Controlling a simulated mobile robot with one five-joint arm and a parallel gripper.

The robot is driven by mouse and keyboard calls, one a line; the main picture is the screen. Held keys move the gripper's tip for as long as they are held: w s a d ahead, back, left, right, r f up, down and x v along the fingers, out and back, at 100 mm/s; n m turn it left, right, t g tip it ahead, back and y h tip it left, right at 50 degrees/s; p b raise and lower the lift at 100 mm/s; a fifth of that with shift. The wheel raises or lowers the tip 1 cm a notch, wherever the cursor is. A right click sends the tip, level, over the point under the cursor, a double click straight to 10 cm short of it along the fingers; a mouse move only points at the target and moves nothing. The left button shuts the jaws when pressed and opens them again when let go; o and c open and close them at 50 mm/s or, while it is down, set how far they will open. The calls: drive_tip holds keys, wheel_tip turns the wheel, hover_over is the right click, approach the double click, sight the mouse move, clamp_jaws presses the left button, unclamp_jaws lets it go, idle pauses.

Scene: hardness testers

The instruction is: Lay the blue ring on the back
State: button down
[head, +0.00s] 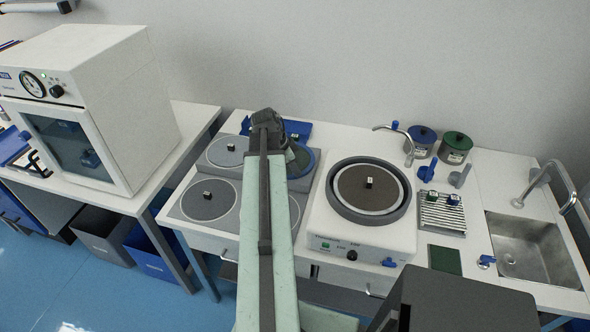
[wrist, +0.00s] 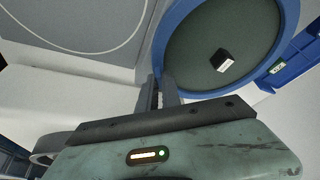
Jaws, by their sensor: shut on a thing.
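The blue ring (head: 316,163) is at the back right of the four-disc unit, partly hidden behind my arm in the head view. In the wrist view the blue ring (wrist: 290,32) surrounds a dark green disc (wrist: 195,50), with a small black specimen (wrist: 222,60) inside its outline. My gripper (wrist: 163,88) is shut on the ring's near edge; in the head view my gripper (head: 299,157) is mostly hidden by the arm. I cannot tell whether the ring touches the surface. The back left disc (head: 222,160) is grey and has a specimen on it.
The front left disc (head: 190,205) has a specimen; the front right one is mostly covered by my arm. A blue tray (head: 300,128) lies behind. A round polishing machine (head: 325,225) stands right, then jars (head: 456,148), a rack (head: 440,215) and a sink (head: 530,250).

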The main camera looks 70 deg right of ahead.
drive_tip(key=c, duration=1.5)
unclamp_jaws()
drive_tip(key=shift+o, duration=0.2)
drive_tip(key=p+v, duration=0.7)
drive_tip(key=shift+w+r, duration=0.2)
drive_tip(key=shift+r, duration=0.1)
